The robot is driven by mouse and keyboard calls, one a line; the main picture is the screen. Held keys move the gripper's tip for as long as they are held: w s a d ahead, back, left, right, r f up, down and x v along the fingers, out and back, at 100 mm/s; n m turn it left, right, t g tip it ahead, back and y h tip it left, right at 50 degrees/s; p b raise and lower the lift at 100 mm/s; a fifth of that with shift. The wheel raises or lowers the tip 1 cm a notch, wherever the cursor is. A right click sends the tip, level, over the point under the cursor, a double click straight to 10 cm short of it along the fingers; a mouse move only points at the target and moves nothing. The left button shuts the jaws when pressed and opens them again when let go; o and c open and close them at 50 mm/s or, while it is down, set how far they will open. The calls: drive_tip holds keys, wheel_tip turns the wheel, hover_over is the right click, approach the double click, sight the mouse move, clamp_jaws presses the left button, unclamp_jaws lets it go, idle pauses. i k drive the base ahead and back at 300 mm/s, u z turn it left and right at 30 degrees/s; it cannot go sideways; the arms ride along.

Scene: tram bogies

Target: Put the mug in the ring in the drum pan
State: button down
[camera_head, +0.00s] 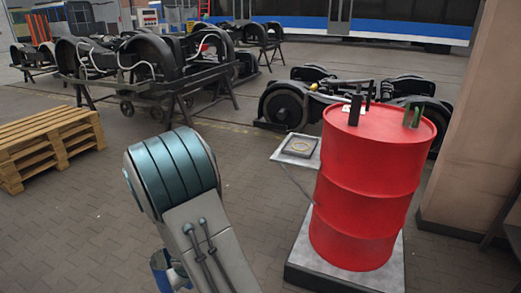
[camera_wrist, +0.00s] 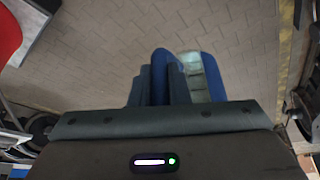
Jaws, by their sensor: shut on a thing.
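My gripper (camera_wrist: 160,82) is shut on a blue mug (camera_wrist: 188,60) in the wrist view. The fingers pinch the mug at one side, and its pale inside shows to the right of them. In the head view the blue mug (camera_head: 160,268) shows in part at the bottom, beside my arm, which hides the fingers. A light grey pan (camera_head: 278,156) sticks out at the left of the red drum (camera_head: 365,185). A dark square plate with a yellowish ring mark (camera_head: 300,146) lies on it and looks empty.
Dark upright pieces (camera_head: 356,108) and a green piece (camera_head: 413,117) stand on the drum top. The drum stands on a grey base (camera_head: 303,262). A wooden pallet stack (camera_head: 45,142) is at left, bogies (camera_head: 150,62) behind, a pillar (camera_head: 465,120) at right. Open paving lies between.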

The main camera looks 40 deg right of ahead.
sight(301, 149)
drive_tip(key=z, duration=0.1)
drive_tip(key=i, duration=0.9)
drive_tip(key=z, duration=1.25)
drive_tip(key=i, duration=0.6)
drive_tip(key=z, duration=0.65)
drive_tip(key=i, duration=1)
drive_tip(key=u, duration=0.05)
